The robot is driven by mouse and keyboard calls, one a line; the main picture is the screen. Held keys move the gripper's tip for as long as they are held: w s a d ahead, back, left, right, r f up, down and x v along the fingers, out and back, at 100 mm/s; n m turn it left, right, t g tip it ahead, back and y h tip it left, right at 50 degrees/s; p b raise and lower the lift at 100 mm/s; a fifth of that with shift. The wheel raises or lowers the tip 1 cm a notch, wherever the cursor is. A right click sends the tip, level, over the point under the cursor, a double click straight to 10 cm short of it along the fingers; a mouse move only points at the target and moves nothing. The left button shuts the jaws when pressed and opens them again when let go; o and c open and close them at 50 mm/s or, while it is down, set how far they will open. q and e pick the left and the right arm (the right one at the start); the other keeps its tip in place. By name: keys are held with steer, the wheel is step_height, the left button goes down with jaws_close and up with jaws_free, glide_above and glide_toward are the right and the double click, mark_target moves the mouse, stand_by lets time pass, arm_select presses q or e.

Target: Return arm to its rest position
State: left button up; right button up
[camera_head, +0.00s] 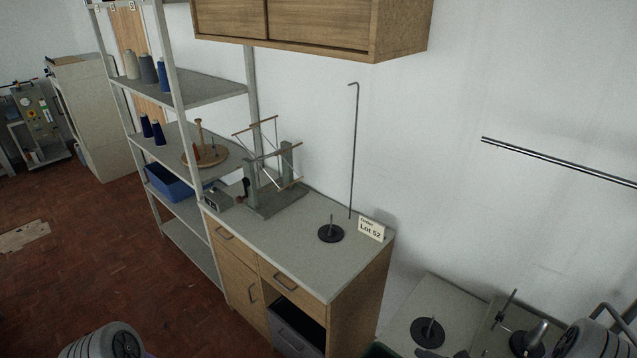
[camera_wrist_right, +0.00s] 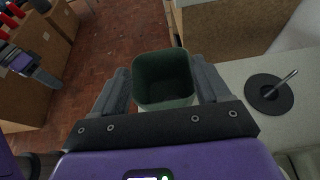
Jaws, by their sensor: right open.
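In the right wrist view my right gripper (camera_wrist_right: 160,72) is open, with its two dark grey fingers wide apart and nothing held between them. Beyond and between the fingers is a dark green open bin (camera_wrist_right: 165,103); whether the fingers touch it I cannot tell. In the head view a rounded grey part of my right arm (camera_head: 590,338) shows at the lower right corner. A similar part of my left arm (camera_head: 103,342) shows at the bottom left.
A wooden cabinet with a grey top (camera_head: 285,235) carries a yarn winder (camera_head: 270,180), a black disc stand (camera_head: 330,233) and a "Lot 52" card (camera_head: 371,229). Metal shelves (camera_head: 205,92) stand left of it. A lower counter (camera_head: 440,295) with disc stands is at right. Floor (camera_head: 90,240) is mostly open at left.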

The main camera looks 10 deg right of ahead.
steer(key=s+a+f+n+g+h, duration=0.1)
steer(key=s+a+f+n+g, duration=1.1)
steer(key=s+a+n+g, duration=0.15)
steer(key=w+a+f+n+t+h+b, duration=0.1)
steer(key=a+f+n+b, duration=0.2)
steer(key=f+n, duration=0.3)
steer(key=w+a+f+n+t+h+b, duration=0.2)
steer(key=a+f+n+b, duration=0.1)
steer(key=f+n+b, duration=0.2)
steer(key=shift+w+a+f+n, duration=0.15)
steer(key=shift+a+f+n, duration=0.2)
steer(key=shift+f+n, duration=0.35)
